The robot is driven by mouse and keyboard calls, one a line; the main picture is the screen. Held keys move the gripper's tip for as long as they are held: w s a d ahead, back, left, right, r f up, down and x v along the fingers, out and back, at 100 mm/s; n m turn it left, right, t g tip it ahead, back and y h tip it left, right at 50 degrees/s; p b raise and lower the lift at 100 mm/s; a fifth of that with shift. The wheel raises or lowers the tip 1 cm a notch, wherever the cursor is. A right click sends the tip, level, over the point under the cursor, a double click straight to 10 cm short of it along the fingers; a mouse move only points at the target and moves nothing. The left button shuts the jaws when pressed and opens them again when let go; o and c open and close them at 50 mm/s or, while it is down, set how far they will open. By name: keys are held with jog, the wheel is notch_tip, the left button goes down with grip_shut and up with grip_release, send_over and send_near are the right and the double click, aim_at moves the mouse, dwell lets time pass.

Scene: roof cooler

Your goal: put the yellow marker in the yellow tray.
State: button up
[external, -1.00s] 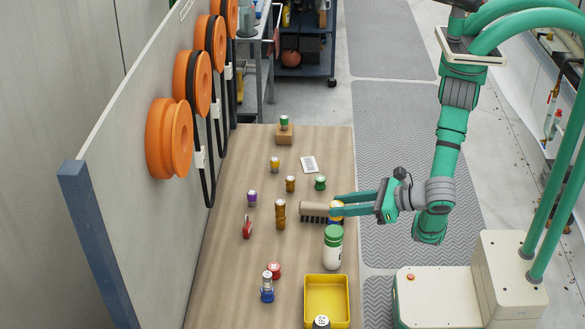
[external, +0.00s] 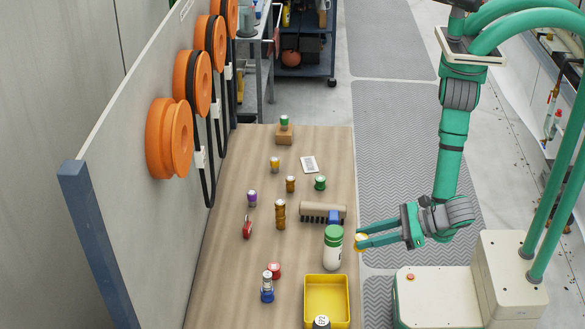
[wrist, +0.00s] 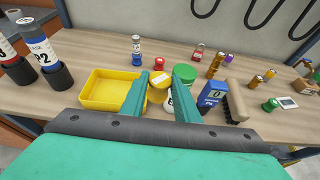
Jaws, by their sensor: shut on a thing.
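My gripper (external: 360,241) is shut on a short yellow marker (external: 361,242) with a pale top. In the wrist view the yellow marker (wrist: 159,83) sits between the two green fingertips (wrist: 160,86). In the external view the gripper and marker are just off the table's right edge. The yellow tray (external: 327,289) lies at the table's near right corner, below and left of the gripper there. In the wrist view the tray (wrist: 103,88) is left of the fingers, and its visible floor is empty.
A white bottle with a green cap (external: 333,247) stands between tray and brush (external: 322,211). A blue box (wrist: 212,93) is beside the brush. Dark-based bottles (wrist: 43,58) stand left of the tray. Another yellow-bodied piece (external: 275,164) stands farther back, among several small coloured ones.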

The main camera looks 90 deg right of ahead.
jog(key=w+a+f, duration=0.2)
jog(key=a+f, duration=0.1)
jog(key=w+a+f, duration=0.2)
jog(key=w+a, duration=0.1)
jog(key=w+a+f, duration=0.2)
jog(key=a+f, duration=0.1)
jog(key=shift+w+a+f, duration=0.3)
jog(key=shift+w+a, duration=0.1)
jog(key=shift+w+a+f, duration=0.3)
jog(key=shift+a+f, duration=0.05)
jog(key=shift+f, duration=1.8)
jog(key=shift+f, duration=0.1)
jog(key=o, duration=1)
jog(key=shift+o, duration=0.2)
